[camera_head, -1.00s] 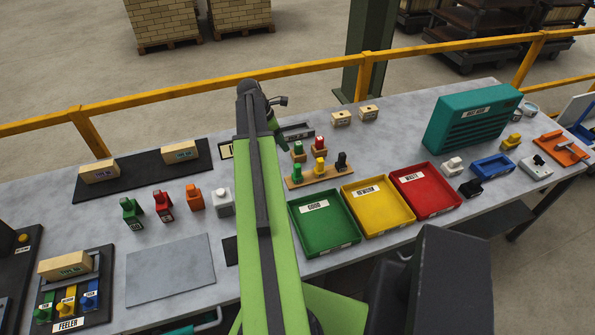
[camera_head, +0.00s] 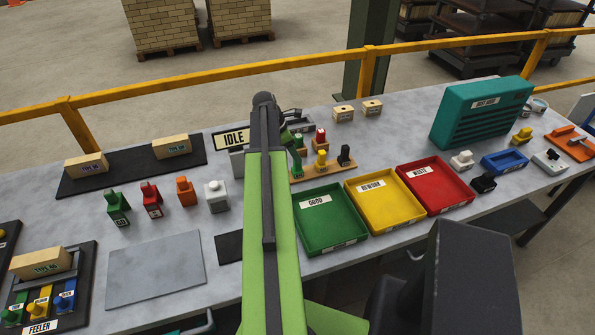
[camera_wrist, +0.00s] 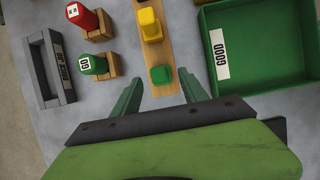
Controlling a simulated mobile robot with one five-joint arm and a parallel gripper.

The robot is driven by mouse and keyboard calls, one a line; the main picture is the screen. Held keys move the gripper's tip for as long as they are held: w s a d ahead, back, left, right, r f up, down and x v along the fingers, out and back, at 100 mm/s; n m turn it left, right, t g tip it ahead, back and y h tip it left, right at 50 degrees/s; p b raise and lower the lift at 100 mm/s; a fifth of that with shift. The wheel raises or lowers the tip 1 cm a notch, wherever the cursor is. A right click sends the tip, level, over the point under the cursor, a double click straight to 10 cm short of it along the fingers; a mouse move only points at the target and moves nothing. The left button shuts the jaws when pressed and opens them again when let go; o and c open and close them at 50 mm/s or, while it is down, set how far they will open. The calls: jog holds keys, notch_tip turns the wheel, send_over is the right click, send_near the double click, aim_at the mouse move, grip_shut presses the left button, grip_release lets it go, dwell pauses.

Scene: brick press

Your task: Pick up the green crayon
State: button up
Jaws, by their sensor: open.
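The green crayon (camera_head: 297,169) stands at the left end of a wooden holder (camera_head: 312,175), beside a yellow one (camera_head: 321,158) and a black one (camera_head: 344,154). In the wrist view the green crayon (camera_wrist: 160,75) shows from above as a small green block on the wooden strip. My gripper (camera_wrist: 159,82) is open and empty, with one finger to each side of the crayon's position. I cannot tell whether the fingertips are down at its height. In the head view my arm hides most of the gripper.
A green stamp (camera_wrist: 92,64) and a red stamp (camera_wrist: 80,15) on wooden blocks stand close to the left of the holder in the wrist view. The green GOOD tray (camera_head: 334,233) lies close on the other side. Yellow (camera_head: 399,213) and red (camera_head: 452,197) trays follow.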

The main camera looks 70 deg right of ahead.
aim_at(297, 166)
jog(key=b+x, duration=0.3)
jog(key=x, duration=0.1)
jog(key=shift+w+d+f+b, duration=0.1)
jog(key=shift+f+b, duration=0.25)
jog(key=shift+f, duration=0.1)
jog(key=shift+r, duration=0.2)
grip_shut()
